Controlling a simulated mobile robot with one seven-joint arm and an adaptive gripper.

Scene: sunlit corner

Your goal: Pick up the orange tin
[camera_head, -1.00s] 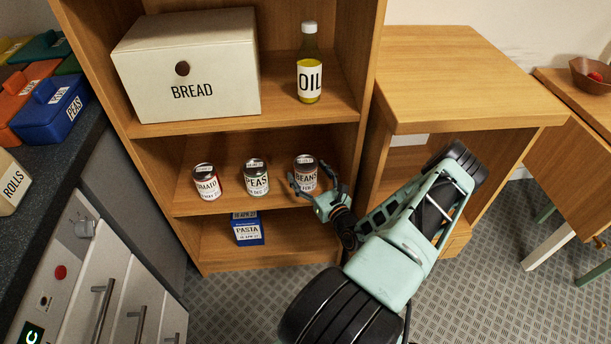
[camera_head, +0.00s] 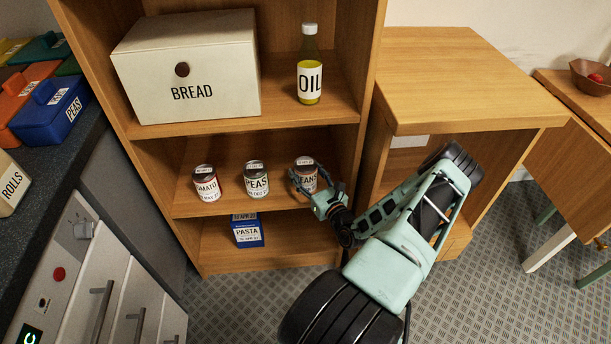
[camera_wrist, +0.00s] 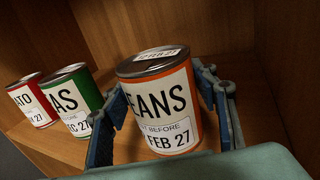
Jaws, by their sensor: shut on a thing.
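The orange tin (camera_wrist: 165,102) has a white label reading BEANS and a date, FEB 27. It stands on the middle shelf as the rightmost of three tins, and it also shows in the head view (camera_head: 305,172). My gripper (camera_head: 315,188) is at the tin's front, with one finger on each side of it. In the wrist view my gripper (camera_wrist: 165,125) is shut on the tin, its fingers against the left and right sides. I cannot tell any gap between the tin and the shelf.
A green PEAS tin (camera_head: 256,180) and a red TOMATO tin (camera_head: 206,184) stand to the left on the middle shelf (camera_head: 230,205). A blue PASTA box (camera_head: 247,231) is below. An oil bottle (camera_head: 310,65) and a BREAD box (camera_head: 190,65) stand above. The cabinet's right side wall is close.

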